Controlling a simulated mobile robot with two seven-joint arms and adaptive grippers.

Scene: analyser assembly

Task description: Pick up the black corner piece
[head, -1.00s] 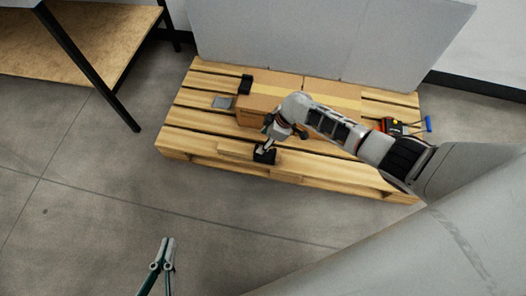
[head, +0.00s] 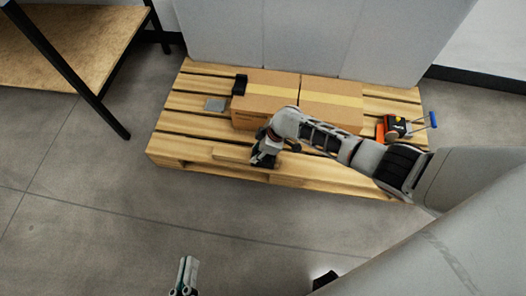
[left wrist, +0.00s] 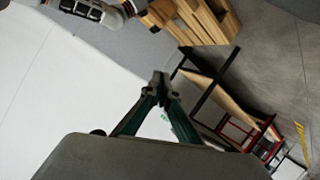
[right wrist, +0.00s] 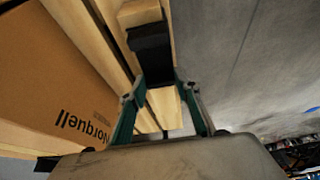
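A black corner piece (right wrist: 152,48) lies at the front edge of the wooden pallet, against a light wood block. In the head view my right gripper (head: 264,156) is right at this piece and largely covers it. In the right wrist view the fingers of my right gripper (right wrist: 160,94) are apart, with the piece at and just beyond the tips; I cannot tell whether they touch it. Another black corner piece (head: 240,85) is at the left end of the cardboard boxes. My left gripper (head: 187,264) is away from the pallet, over the floor; its fingertips (left wrist: 160,78) meet with nothing between them.
Cardboard boxes (head: 270,88) stand on the pallet (head: 185,125) behind my right gripper. A grey plate (head: 215,104) lies left of them, and an orange-and-black tool with a blue handle (head: 396,126) lies at the right. A shelf (head: 85,50) stands at the left; the floor in front is clear.

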